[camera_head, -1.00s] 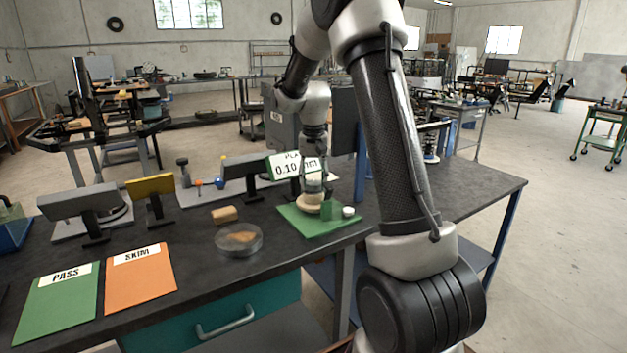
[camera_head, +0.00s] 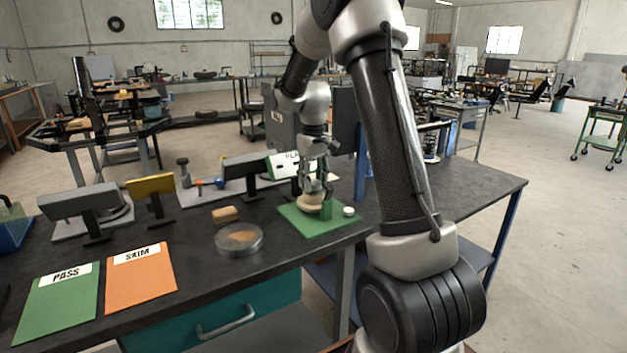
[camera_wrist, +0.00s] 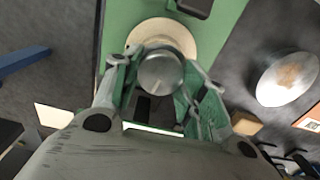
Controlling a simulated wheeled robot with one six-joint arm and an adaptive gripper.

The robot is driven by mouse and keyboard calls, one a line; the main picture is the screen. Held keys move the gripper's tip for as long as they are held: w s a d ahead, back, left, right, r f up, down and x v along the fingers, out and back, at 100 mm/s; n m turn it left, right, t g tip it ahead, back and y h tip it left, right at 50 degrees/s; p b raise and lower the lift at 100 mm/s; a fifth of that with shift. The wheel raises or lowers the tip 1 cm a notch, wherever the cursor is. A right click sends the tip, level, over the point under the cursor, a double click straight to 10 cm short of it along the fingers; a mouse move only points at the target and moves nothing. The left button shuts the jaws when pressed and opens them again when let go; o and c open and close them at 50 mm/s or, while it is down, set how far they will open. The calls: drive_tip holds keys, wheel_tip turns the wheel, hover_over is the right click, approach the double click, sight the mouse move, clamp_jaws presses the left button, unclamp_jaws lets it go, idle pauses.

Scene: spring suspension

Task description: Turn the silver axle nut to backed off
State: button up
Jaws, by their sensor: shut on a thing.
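The silver axle nut (camera_wrist: 161,70) shows as a round, flat-topped metal piece in the wrist view. It stands at a cream round base (camera_wrist: 178,32) on a green board (camera_wrist: 222,18). My gripper (camera_wrist: 160,78) has its fingers on either side of the nut and is shut on it. In the head view my gripper (camera_head: 315,190) points down at the cream base (camera_head: 309,204) on the green board (camera_head: 318,226). There the fingers mostly hide the nut. Its turn position cannot be told.
A small white cylinder (camera_head: 348,211) and a green block (camera_head: 326,210) stand close to my gripper. A round clear dish (camera_head: 239,241), a tan block (camera_head: 225,214), and PASS (camera_head: 56,300) and SKIM (camera_head: 141,281) cards lie leftward. The right side of the bench is clear.

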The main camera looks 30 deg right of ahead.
sight(313, 182)
drive_tip(key=shift+n, duration=0.6)
drive_tip(key=o, duration=1)
drive_tip(key=shift+o, duration=0.2)
wheel_tip(313, 182, up, 12)
